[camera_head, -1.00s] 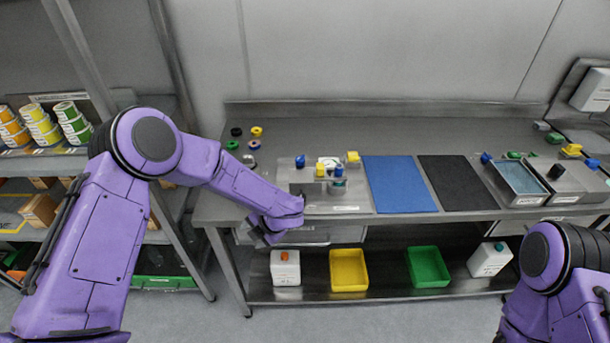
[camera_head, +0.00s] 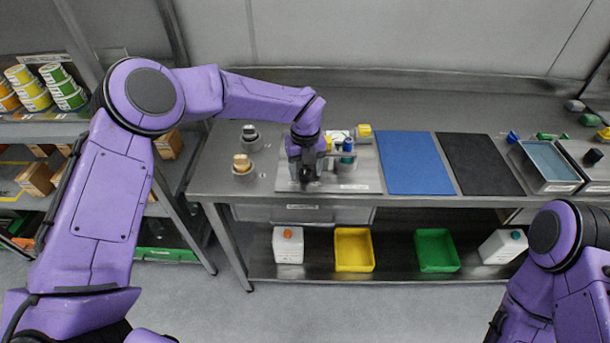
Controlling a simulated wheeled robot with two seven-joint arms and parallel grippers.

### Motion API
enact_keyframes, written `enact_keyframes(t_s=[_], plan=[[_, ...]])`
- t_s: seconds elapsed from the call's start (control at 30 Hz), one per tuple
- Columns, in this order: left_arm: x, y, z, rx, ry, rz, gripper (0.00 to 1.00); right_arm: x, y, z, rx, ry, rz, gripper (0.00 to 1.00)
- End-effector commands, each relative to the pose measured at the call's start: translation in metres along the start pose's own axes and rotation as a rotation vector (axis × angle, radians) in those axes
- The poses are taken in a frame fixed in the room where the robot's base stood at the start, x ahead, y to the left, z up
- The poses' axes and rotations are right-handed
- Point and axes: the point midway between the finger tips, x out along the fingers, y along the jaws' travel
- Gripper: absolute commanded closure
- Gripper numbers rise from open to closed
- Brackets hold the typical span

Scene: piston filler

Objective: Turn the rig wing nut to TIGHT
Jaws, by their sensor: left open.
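The rig stands on a grey base plate (camera_head: 362,182) on the steel bench, left of the blue mat. My left gripper (camera_head: 308,178) is open and points down over the left part of the rig. It covers that part, so I cannot make out the wing nut or tell whether the jaws touch it. A yellow part (camera_head: 364,130) and a blue-topped part (camera_head: 347,146) of the rig show to the right of the gripper. My right arm shows at the lower right, but its gripper is out of view.
Two grey holders with fittings (camera_head: 242,163) stand left of the rig. A blue mat (camera_head: 415,162) and a black mat (camera_head: 478,163) lie bare to its right. A metal tray (camera_head: 547,165) stands further right. Bins and bottles sit on the lower shelf.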

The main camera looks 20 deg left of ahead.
Motion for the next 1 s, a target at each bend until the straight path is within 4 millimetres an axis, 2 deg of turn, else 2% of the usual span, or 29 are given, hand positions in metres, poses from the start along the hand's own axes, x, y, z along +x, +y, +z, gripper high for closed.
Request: enact_keyframes(t_s=[0.27,0.43,0.47,0.77,1.0], plan=[[0.0023,0.0014,0.0004,-0.001,-0.001,0.000,0.40,0.0009,-0.0002,0.0003,0.000,0.000,0.000,1.00],[0.0023,0.0014,0.0004,-0.001,-0.001,0.000,0.92,0.0010,-0.0002,0.0003,0.000,0.000,0.000,1.00],[0.0023,0.0014,0.0004,-0.001,-0.001,0.000,0.96,0.0010,-0.0002,0.0003,0.000,0.000,0.000,1.00],[0.0026,0.0012,0.0003,0.034,-0.001,0.000,0.96,0.0012,-0.0002,0.0003,0.000,0.000,0.000,1.00],[0.0027,0.0012,0.0002,0.168,0.000,-0.001,0.96,0.0010,-0.0002,0.0003,0.000,0.000,0.000,1.00]])
